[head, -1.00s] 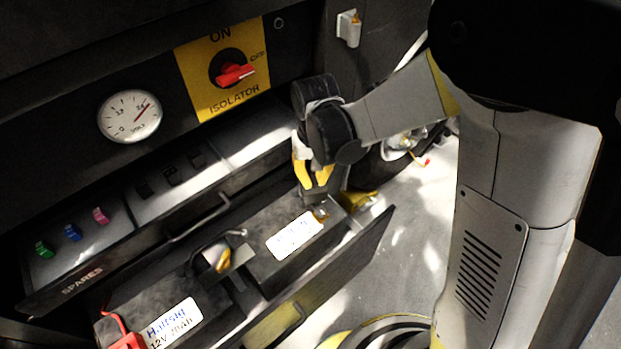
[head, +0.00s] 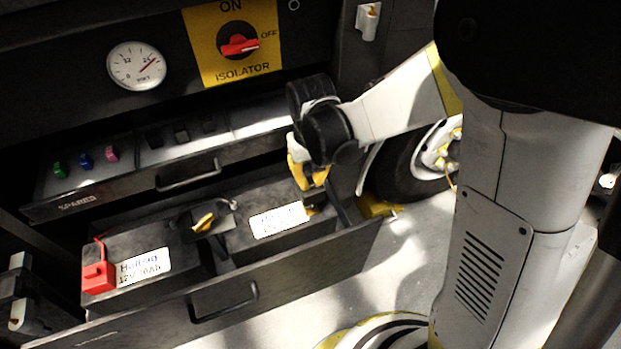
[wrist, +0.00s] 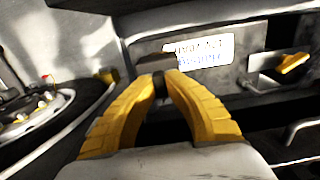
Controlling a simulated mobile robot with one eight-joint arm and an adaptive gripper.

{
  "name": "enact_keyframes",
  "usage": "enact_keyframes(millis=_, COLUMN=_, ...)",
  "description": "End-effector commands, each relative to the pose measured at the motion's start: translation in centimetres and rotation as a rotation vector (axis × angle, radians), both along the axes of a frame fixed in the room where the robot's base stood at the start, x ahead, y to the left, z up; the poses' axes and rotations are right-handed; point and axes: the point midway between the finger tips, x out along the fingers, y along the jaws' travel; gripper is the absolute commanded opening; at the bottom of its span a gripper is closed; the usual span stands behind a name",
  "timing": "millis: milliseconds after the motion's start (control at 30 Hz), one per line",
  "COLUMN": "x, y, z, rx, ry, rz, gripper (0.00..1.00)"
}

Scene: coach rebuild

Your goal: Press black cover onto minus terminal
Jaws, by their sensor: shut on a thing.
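My gripper (head: 308,178) has yellow fingers and is shut on a small black cover (head: 314,198), at the right end of the right battery (head: 258,192). In the wrist view the fingertips (wrist: 159,76) close on the dark block of the black cover (wrist: 155,64). The battery's white label (wrist: 198,50) shows just beyond it. The minus terminal is hidden by the cover and fingers, and I cannot tell whether the cover touches it.
The left battery (head: 190,278) carries a red cover (head: 97,275). A dark link with a yellow part (head: 203,222) lies between the batteries. The open drawer's front panel (head: 290,275) stands before them. The spares drawer (head: 120,185) is behind, and a wheel (head: 405,165) is at right.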

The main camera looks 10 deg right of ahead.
Motion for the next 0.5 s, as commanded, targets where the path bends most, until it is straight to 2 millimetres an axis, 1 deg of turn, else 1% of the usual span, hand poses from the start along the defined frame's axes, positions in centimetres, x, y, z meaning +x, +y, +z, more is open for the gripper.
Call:
enact_keyframes(millis=33, x=0.0, y=0.0, z=-0.6, rx=0.000, ry=0.000, rz=0.000, gripper=0.00)
enact_keyframes(millis=500, x=0.0, y=0.0, z=-4.8, rx=0.000, ry=0.000, rz=0.000, gripper=0.00)
